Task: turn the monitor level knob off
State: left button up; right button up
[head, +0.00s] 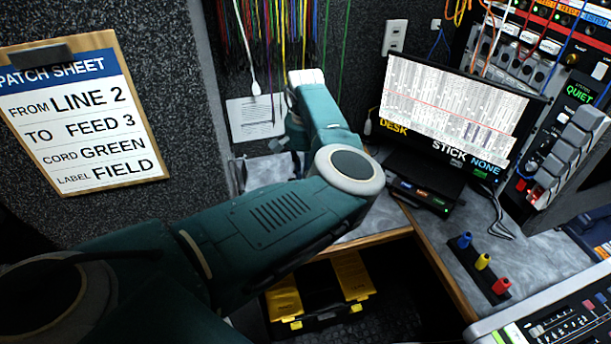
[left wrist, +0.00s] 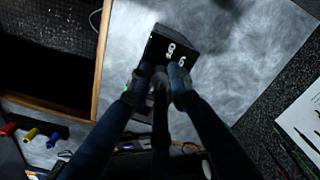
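My left arm reaches across the head view to the back counter, with its gripper end (head: 288,145) largely hidden behind my own wrist. In the left wrist view my left gripper's fingertips (left wrist: 157,86) are apart, at the near edge of a small dark box (left wrist: 163,46) with white markings. A dark shape lies between the fingers; I cannot tell whether it is the monitor level knob or whether they touch it. No knob labelled monitor level can be read in either view. My right gripper is not in view.
A monitor (head: 450,105) stands on the counter (head: 455,225), with a dark unit (head: 420,193) before it. Blue, yellow and red connectors (head: 483,262) stand at right. A patch sheet (head: 78,115) hangs at left. A yellow-lidded case (head: 350,275) lies below. Cables hang at the back.

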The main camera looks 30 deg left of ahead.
pick_arm(q)
grip_shut()
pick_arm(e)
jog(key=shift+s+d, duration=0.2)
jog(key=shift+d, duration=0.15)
pick_arm(q)
jog(key=shift+r, duration=0.1)
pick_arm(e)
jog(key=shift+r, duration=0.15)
